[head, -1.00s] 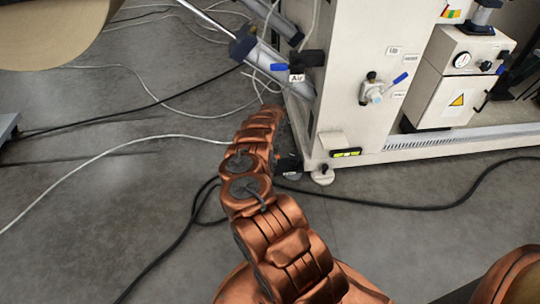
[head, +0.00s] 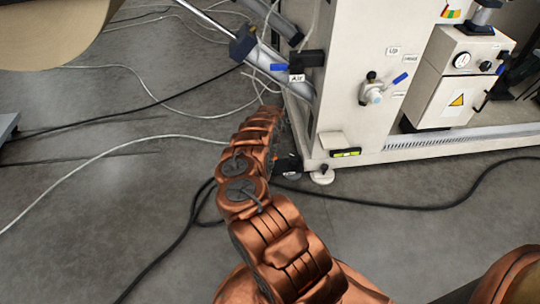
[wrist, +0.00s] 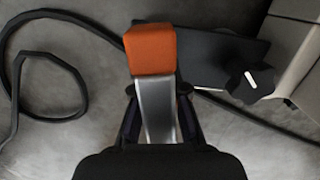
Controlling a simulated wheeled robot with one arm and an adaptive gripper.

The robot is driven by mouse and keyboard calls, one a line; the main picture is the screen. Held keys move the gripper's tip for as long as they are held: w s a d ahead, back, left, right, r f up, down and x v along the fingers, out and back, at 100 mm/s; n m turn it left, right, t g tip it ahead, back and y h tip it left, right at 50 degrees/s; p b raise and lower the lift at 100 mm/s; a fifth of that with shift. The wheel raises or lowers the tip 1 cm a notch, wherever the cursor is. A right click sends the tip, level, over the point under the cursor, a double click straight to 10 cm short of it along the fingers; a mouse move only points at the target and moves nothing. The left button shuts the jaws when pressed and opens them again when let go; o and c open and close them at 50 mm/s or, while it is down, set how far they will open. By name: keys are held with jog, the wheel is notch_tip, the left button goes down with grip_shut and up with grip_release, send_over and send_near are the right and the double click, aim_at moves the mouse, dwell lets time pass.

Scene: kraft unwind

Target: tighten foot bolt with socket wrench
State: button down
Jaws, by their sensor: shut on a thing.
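My gripper (wrist: 160,112) is shut on the socket wrench (wrist: 156,100), which shows as a grey metal bar with an orange block at its far end. In the wrist view the orange end lies over the left part of a dark flat plate (wrist: 212,62). A black knob-like piece with a white mark, perhaps the foot bolt (wrist: 248,84), sits at the plate's right, apart from the orange end in the picture. I cannot tell the height between them. In the head view my gripper (head: 287,164) is small and partly behind my arm, beside the machine's lower corner.
The cream machine frame (head: 350,90) stands right of my gripper, with a round levelling foot (head: 322,176) at its front corner. A black cable (head: 420,207) crosses the floor. A pale hose (head: 80,165) lies to the left.

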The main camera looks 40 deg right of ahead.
jog(key=shift+r, duration=0.15)
jog(key=shift+r+p, duration=1.4)
jog(key=shift+r, duration=1)
